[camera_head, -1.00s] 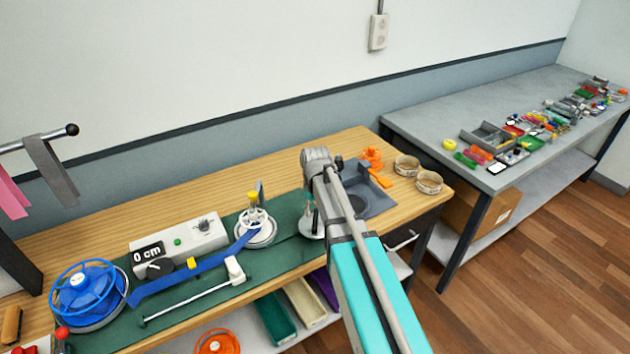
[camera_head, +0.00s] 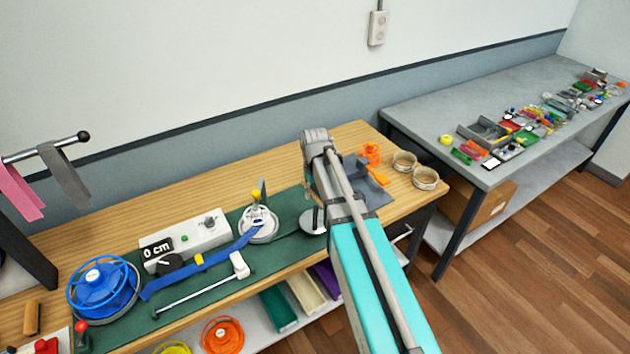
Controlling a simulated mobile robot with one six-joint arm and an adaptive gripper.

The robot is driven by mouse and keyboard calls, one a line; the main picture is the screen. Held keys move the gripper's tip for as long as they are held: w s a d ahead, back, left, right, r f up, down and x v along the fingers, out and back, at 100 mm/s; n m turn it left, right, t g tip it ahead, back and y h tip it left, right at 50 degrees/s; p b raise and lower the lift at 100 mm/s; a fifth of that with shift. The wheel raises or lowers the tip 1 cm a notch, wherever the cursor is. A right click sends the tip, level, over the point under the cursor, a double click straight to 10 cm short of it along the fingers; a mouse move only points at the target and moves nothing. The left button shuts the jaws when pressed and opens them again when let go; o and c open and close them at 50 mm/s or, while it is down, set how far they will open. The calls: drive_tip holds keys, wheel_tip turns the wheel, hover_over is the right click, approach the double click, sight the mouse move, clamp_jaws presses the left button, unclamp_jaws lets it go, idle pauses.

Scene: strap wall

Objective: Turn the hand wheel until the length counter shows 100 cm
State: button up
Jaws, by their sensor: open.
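The length counter (camera_head: 157,250) on the front of a white box reads 0 cm. A white wheel (camera_head: 259,220) with a yellow knob stands at the right end of the green mat; I take it for the hand wheel. A blue strap (camera_head: 205,268) runs from beside the blue reel (camera_head: 103,287), past the counter, to the wheel. My arm crosses the view right of the wheel, and my gripper is hidden behind it. Nothing of mine visibly touches the wheel.
A grey disc (camera_head: 313,221) sits partly behind my arm. A grey tray (camera_head: 368,195), an orange part (camera_head: 371,153) and two round bowls (camera_head: 425,178) are at the bench's right. A thin rod (camera_head: 195,294) lies in front of the strap. Pink and grey straps hang at left.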

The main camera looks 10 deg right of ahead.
drive_tip(key=shift+r+p, duration=0.85)
drive_tip(key=shift+r, duration=0.3)
drive_tip(key=shift+w, duration=0.15)
